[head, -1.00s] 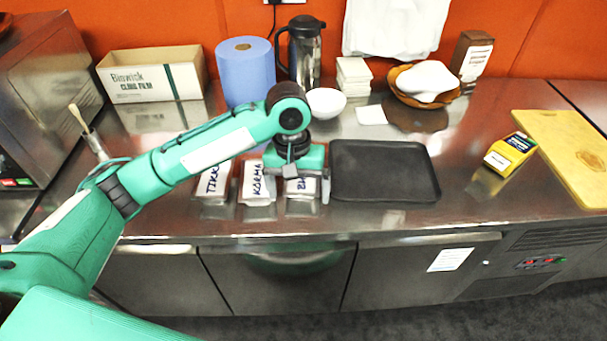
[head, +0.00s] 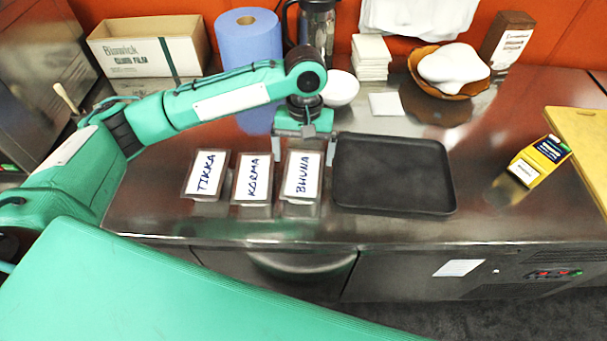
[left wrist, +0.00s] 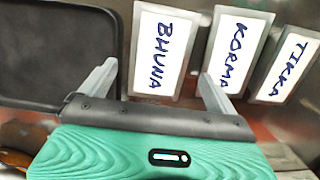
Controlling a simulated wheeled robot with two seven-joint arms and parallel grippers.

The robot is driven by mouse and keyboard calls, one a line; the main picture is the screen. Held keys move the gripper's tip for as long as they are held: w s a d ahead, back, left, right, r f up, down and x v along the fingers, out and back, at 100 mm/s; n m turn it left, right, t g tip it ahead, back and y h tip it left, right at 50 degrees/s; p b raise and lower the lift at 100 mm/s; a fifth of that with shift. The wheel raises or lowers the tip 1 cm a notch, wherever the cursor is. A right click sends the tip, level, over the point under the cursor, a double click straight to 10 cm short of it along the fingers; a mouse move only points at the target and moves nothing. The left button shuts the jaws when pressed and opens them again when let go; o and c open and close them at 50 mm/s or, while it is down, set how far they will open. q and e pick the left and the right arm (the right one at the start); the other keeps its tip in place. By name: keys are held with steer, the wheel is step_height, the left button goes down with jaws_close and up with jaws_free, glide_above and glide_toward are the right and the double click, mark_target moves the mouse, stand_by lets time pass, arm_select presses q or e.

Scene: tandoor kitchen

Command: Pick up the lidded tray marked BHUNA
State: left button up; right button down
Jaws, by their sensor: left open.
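The lidded tray marked BHUNA (head: 301,178) lies on the steel counter, right-most of three small trays with white labelled lids. My left gripper (head: 304,152) is open and empty at its far end in the head view. In the left wrist view the BHUNA tray (left wrist: 160,52) lies ahead, between the lines of the two spread fingers (left wrist: 158,85). Contact cannot be told. The KORMA tray (head: 252,180) is just left of it in the head view, and the TIKKA tray (head: 206,174) is further left. My right gripper is not in view.
A black flat tray (head: 393,174) lies close on the right of the BHUNA tray. Behind stand a blue roll (head: 250,40), a steel flask (head: 316,25) and a white bowl (head: 340,88). A yellow box (head: 538,161) stands right, with clear counter before it.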

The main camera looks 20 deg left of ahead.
mark_target(303, 173)
arm_select(q)
steer(key=f, duration=0.4)
steer(key=f+p, duration=0.1)
steer(key=f, duration=0.2)
steer(key=shift+s, duration=0.25)
steer(key=shift+f, duration=0.3)
steer(key=shift+s+f, duration=0.1)
steer(key=c, duration=1)
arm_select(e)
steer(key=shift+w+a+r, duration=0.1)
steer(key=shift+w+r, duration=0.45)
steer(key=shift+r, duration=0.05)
